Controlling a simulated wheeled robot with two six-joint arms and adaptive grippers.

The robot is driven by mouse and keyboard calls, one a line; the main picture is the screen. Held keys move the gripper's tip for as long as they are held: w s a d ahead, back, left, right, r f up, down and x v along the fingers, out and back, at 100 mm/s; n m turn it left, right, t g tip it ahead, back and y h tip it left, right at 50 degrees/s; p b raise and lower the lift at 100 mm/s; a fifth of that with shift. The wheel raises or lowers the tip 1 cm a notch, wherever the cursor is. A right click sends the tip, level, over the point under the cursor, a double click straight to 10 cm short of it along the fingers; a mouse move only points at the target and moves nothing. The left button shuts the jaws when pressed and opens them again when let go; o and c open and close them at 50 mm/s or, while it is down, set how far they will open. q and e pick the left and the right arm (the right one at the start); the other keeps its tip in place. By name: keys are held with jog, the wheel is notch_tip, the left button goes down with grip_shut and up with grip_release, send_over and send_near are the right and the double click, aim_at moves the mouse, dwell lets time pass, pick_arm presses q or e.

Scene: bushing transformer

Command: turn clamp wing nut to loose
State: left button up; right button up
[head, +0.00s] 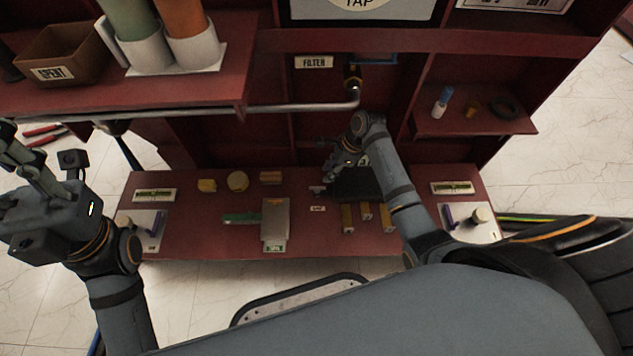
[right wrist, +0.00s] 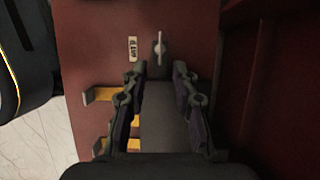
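The clamp wing nut (head: 317,188) is a small pale grey piece on the red bench, just above a small white label (head: 317,208). It also shows in the right wrist view (right wrist: 160,47) as a thin upright wing, with the label (right wrist: 132,48) to its left. My right gripper (head: 333,172) is above the bench near the nut. In the right wrist view my right gripper (right wrist: 161,72) is open, its fingertips apart, with the nut beyond them and nothing held. My left gripper (head: 18,155) is at the far left, away from the nut; its finger gap is unclear.
A dark block (head: 355,185) lies under my right gripper, with several yellow bars (head: 366,211) in front. A grey plate (head: 276,218) and a green piece (head: 240,218) lie left of the nut. A grey pipe (head: 290,108) crosses above the bench.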

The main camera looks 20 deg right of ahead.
aim_at(316, 187)
jog(key=b+x, duration=0.5)
jog(key=x, duration=0.4)
jog(key=shift+f, duration=0.15)
grip_shut()
